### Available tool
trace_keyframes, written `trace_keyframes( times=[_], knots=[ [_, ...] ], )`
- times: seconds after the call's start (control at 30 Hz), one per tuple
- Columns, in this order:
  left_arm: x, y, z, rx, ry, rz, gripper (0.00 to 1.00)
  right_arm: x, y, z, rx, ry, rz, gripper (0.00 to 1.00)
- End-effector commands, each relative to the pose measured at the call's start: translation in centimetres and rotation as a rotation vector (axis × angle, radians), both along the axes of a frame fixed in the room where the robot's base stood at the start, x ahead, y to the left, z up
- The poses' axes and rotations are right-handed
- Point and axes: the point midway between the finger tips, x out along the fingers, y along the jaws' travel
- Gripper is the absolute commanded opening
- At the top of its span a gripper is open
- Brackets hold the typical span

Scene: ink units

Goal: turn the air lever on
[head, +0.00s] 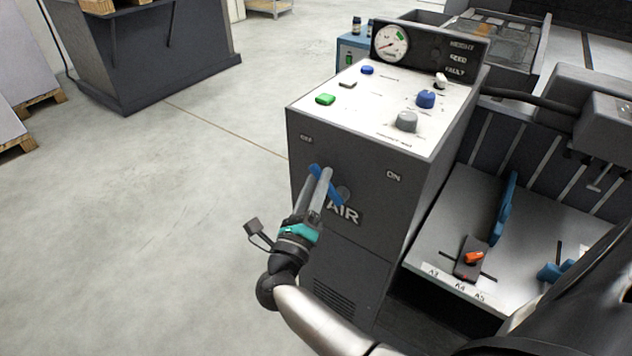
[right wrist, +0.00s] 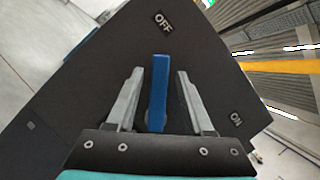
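The air lever is a blue bar on the dark front face of a control cabinet, above the AIR label (head: 343,213). In the head view the blue lever (head: 326,184) slants from upper left, near the OFF mark, to lower right. In the right wrist view the lever (right wrist: 158,90) stands between the two grey fingers, pointing between the OFF mark (right wrist: 163,22) and upward. My right gripper (head: 321,172) is at the lever. Its fingers (right wrist: 157,88) are open, one on each side, with gaps to the bar. My left gripper is not in view.
The cabinet top (head: 385,108) carries a green button (head: 325,99), blue and grey knobs and a gauge (head: 391,42). The ON mark (head: 393,176) is right of the lever. A tray with blue and orange parts (head: 473,258) lies to the right.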

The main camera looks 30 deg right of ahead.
Motion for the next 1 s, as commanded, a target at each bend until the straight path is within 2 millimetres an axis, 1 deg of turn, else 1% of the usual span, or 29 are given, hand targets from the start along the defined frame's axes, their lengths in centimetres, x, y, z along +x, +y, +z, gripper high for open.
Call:
trace_keyframes(
  times=[0.03,0.07,0.43,1.0],
  knots=[
    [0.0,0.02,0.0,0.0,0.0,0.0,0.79,0.0,-0.01,-0.01,0.0,0.0,0.0,0.45],
    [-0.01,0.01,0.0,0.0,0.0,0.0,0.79,0.0,-0.01,-0.01,0.0,0.0,0.0,0.42],
    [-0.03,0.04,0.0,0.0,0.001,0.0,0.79,0.0,0.0,0.01,0.0,0.0,0.0,0.0],
    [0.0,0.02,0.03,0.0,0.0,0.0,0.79,0.01,-0.02,0.06,0.0,-0.001,-0.002,0.0]
  ],
)
